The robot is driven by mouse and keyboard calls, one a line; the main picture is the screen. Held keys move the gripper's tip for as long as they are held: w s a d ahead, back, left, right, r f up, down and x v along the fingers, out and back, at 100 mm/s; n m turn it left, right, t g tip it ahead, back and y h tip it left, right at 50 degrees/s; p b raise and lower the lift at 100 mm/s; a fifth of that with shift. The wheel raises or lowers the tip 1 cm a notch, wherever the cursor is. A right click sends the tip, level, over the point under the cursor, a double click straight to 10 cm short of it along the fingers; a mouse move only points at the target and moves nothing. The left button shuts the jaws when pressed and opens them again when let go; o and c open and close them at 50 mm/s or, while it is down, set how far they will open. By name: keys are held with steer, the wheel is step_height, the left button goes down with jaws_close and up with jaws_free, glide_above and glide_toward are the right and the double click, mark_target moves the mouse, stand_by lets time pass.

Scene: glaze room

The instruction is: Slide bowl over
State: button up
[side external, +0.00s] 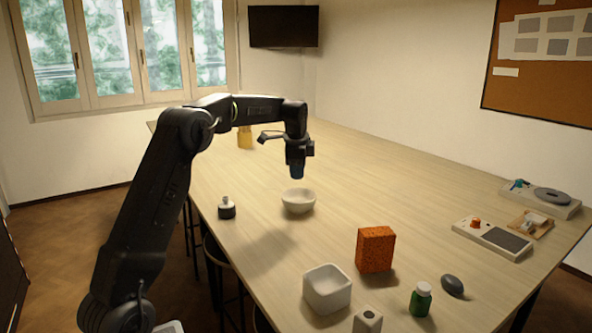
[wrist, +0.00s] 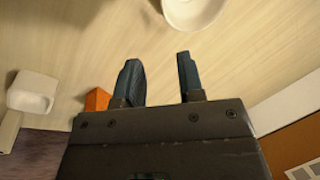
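A white bowl (side external: 298,201) stands upright on the long pale wooden table, and nothing shows inside it. In the wrist view the bowl (wrist: 192,12) is at the top edge, partly cut off. My gripper (side external: 297,174) points down above the bowl in the side view, apart from it. In the wrist view my gripper's two dark blue fingers (wrist: 160,72) are spread with a gap between them and nothing in it. The bowl lies beyond the fingertips there.
Left of the bowl is a small dark jar (side external: 227,208). Nearer are an orange block (side external: 375,249), a white square container (side external: 327,288), a green bottle (side external: 421,299) and a dark stone (side external: 452,284). A yellow object (side external: 245,138) stands farther back. The table right of the bowl is clear.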

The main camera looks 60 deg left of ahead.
mark_target(297, 205)
steer(key=shift+w+a+f, duration=0.15)
steer(key=shift+a+f, duration=0.35)
steer(key=shift+a, duration=0.3)
steer(key=x, duration=1.3)
steer(key=shift+f, duration=0.4)
steer(key=shift+c, duration=0.4)
jaws_close()
